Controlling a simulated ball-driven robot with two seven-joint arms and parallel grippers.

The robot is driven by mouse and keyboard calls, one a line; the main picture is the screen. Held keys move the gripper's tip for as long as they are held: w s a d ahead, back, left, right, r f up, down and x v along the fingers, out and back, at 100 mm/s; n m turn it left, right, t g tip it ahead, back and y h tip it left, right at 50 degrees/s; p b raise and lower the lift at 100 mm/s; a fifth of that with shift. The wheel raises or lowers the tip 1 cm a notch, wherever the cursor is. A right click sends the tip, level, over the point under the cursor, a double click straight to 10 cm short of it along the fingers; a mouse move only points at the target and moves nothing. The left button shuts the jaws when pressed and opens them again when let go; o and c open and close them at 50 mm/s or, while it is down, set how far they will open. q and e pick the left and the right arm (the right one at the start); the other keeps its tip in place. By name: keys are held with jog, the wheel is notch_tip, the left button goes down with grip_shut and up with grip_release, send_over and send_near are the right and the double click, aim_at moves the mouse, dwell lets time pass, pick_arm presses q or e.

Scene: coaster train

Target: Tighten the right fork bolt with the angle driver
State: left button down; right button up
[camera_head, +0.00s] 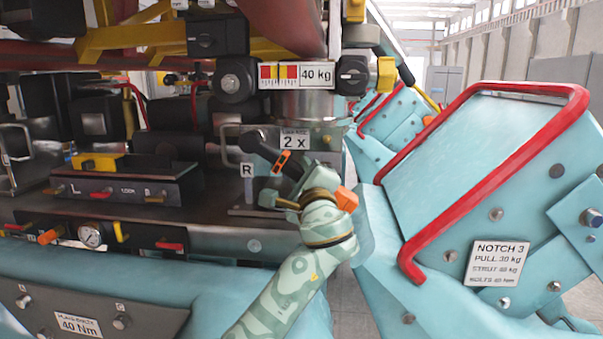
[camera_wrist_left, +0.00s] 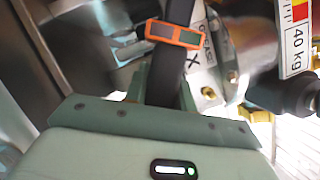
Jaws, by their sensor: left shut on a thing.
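The angle driver (camera_head: 263,146), a black tool with an orange band, slants up and left from my left gripper (camera_head: 289,187). My left gripper is shut on it; in the left wrist view the black body (camera_wrist_left: 181,14) rises from between the fingers, with the orange band (camera_wrist_left: 178,35) just beyond them. The tool's upper end is close to a metal bracket near the plate marked R (camera_head: 247,170). I cannot make out the right fork bolt or whether the tool touches it. My right gripper is not in view.
A "2 X" label (camera_head: 295,138) and a metal cylinder (camera_head: 302,104) are close behind the tool. A "40 kg" sign (camera_head: 317,75) hangs above. A large teal housing with a red rail (camera_head: 411,262) stands close on the right. A panel with a gauge (camera_head: 91,235) is at left.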

aim_at(298, 175)
pick_arm(q)
jog(key=shift+s+d+r, duration=0.1)
jog(key=shift+s+r, duration=0.05)
jog(key=shift+s+p, duration=0.2)
jog(key=shift+p, duration=0.1)
jog(key=shift+s+p, duration=0.65)
jog(key=shift+s, duration=1.25)
